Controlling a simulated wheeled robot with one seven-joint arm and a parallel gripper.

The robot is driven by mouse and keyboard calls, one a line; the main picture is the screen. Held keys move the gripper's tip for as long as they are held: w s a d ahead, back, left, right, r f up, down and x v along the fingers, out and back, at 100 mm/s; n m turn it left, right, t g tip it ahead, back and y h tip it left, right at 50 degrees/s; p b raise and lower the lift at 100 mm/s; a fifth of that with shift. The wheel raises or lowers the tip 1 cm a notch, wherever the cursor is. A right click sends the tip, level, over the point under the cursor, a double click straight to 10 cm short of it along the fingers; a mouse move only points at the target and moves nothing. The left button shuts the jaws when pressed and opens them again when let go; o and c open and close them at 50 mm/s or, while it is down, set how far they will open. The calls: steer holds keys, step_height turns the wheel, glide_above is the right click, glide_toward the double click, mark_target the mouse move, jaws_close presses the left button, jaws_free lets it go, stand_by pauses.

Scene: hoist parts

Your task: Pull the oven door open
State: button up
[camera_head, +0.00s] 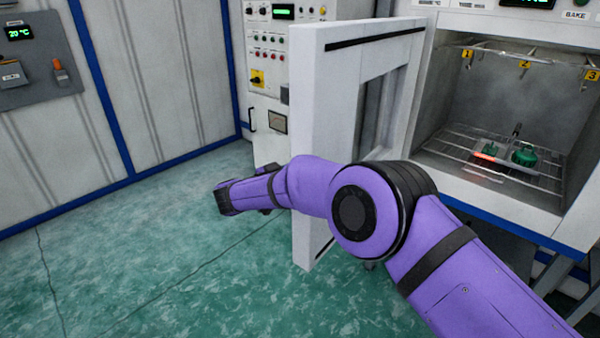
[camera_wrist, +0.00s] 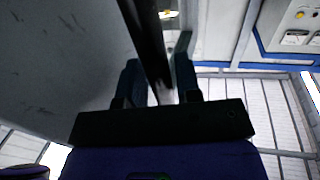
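The oven door (camera_head: 342,110) stands swung wide open at the left of the oven chamber (camera_head: 510,80), with its inner side and window opening partly showing. My arm reaches across in front of the door, and my gripper (camera_head: 222,200) is left of its free edge. In the wrist view, my gripper (camera_wrist: 160,80) has its two fingers close on either side of a dark bar, the door handle (camera_wrist: 148,40), and appears shut on it. A plain grey surface, likely the door's outer face, fills the left of that view. The handle is hidden in the head view.
A control cabinet (camera_head: 268,60) stands behind the door. A wall panel (camera_head: 35,60) hangs at far left. The green floor (camera_head: 130,250) at left is clear.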

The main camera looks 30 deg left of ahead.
steer(key=v, duration=0.9)
